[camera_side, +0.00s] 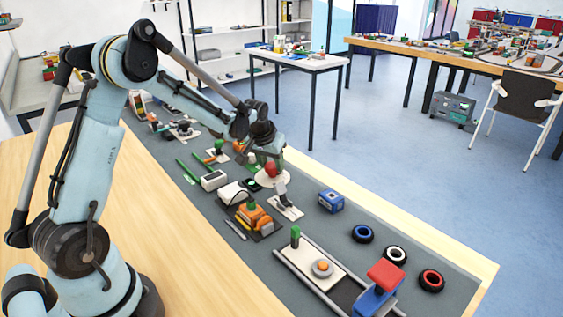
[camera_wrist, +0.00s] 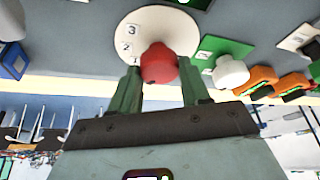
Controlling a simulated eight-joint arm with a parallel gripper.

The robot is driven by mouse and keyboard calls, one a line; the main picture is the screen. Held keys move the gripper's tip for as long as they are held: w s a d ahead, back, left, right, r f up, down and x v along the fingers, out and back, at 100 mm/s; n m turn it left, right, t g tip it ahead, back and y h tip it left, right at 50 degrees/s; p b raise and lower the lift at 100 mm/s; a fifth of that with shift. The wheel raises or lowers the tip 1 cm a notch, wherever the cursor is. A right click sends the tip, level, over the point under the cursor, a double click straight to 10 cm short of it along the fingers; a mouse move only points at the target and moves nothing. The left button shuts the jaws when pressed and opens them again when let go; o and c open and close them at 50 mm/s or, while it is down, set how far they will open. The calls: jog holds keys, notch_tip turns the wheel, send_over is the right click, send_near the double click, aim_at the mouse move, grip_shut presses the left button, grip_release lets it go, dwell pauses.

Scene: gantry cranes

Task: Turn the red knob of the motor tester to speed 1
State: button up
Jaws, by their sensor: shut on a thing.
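The red knob (camera_wrist: 158,63) stands on a round white dial (camera_wrist: 165,22) in the wrist view. In the side view the red knob (camera_side: 270,168) shows under my gripper (camera_side: 267,158), above the white dial (camera_side: 273,181). I cannot tell which number the knob points to.
A white knob on a green plate (camera_wrist: 230,70) stands close to the right in the wrist view. In the side view a blue box (camera_side: 331,201), several tyres (camera_side: 396,255) and an orange model (camera_side: 254,217) lie on the grey mat (camera_side: 330,235).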

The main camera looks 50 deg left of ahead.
jog(key=shift+a+m+h, duration=0.15)
jog(key=shift+m+h, duration=0.65)
jog(key=shift+m, duration=1.1)
jog(key=o, duration=1.1)
jog(key=shift+c, duration=0.2)
jog(key=v, duration=1.2)
jog(key=shift+s, duration=0.15)
